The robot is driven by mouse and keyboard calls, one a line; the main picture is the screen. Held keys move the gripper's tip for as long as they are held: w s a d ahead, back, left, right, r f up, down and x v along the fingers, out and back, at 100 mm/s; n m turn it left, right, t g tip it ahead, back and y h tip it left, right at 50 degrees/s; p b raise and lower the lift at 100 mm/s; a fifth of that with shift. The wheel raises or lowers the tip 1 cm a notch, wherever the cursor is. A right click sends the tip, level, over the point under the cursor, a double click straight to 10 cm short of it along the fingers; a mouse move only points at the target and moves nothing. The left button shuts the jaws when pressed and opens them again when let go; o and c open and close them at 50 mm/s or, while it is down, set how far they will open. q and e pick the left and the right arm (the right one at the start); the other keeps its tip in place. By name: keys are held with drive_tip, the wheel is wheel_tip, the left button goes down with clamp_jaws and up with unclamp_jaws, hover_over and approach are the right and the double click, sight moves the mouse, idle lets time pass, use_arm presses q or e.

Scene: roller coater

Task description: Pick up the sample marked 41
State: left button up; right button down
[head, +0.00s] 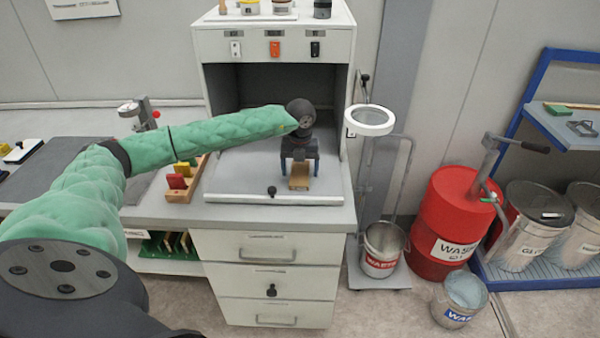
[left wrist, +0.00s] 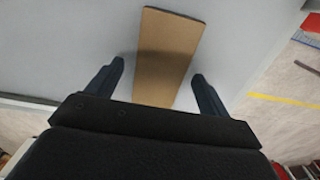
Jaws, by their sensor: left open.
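A flat tan sample (head: 300,176) lies on the pale floor of the open-fronted cabinet, near its front edge. No number can be read on it in either view. My left gripper (head: 300,159) is above the sample, pointing down, with its two fingers apart. In the left wrist view the tan sample (left wrist: 168,55) lies between and beyond the open fingers of the gripper (left wrist: 157,85), and neither finger touches it. My right gripper is not in view.
A wooden rack (head: 183,186) with red and yellow pieces stands left of the cabinet (head: 210,90). A ring-shaped magnifier lamp (head: 371,118) stands to its right. A red waste drum (head: 450,220) and metal pails are on the floor at right.

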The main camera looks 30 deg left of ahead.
use_arm(q)
drive_tip(key=shift+f, duration=0.15)
drive_tip(key=shift+c, duration=0.2)
drive_tip(key=c, duration=1.1)
drive_tip(key=shift+o, duration=0.2)
